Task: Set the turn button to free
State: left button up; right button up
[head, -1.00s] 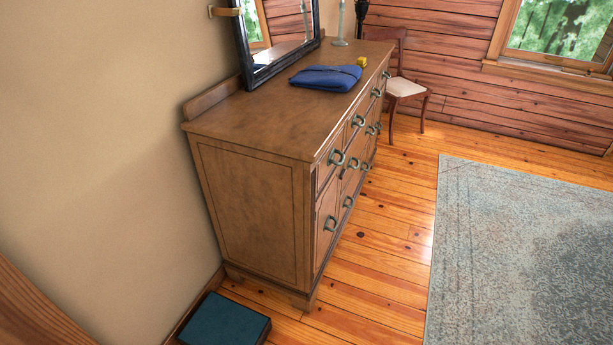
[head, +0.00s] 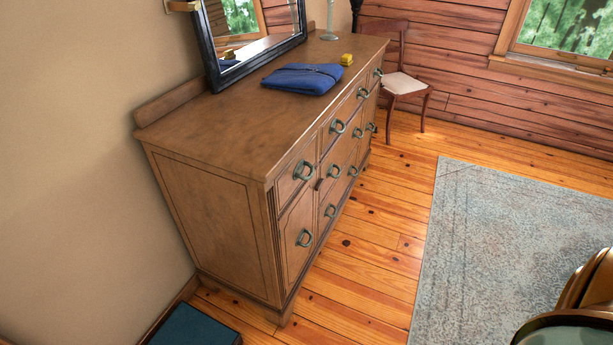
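A brown wooden dresser (head: 215,215) stands against the left wall, with several drawers and ring pulls on its front. A small dark piece (head: 318,184) sits on the dresser front between the near upper pull (head: 304,171) and the middle pulls. It may be the turn button, but it is too small to tell which way it points. Neither of my grippers is in view.
On the dresser top are a folded blue cloth item (head: 302,79), a yellow block (head: 346,59) and a mirror (head: 213,45). A chair (head: 404,84) stands beyond. A curved brown and green object (head: 572,322) is at lower right. Floor before the drawers is clear.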

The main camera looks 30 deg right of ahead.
aim_at(321, 181)
jog(key=l+u, duration=0.15)
jog(key=l, duration=0.65)
jog(key=l+u, duration=0.15)
jog(key=l, duration=0.65)
jog(key=l+u, duration=0.15)
jog(key=l, duration=0.65)
jog(key=k+l+u, duration=0.15)
jog(key=l, duration=0.65)
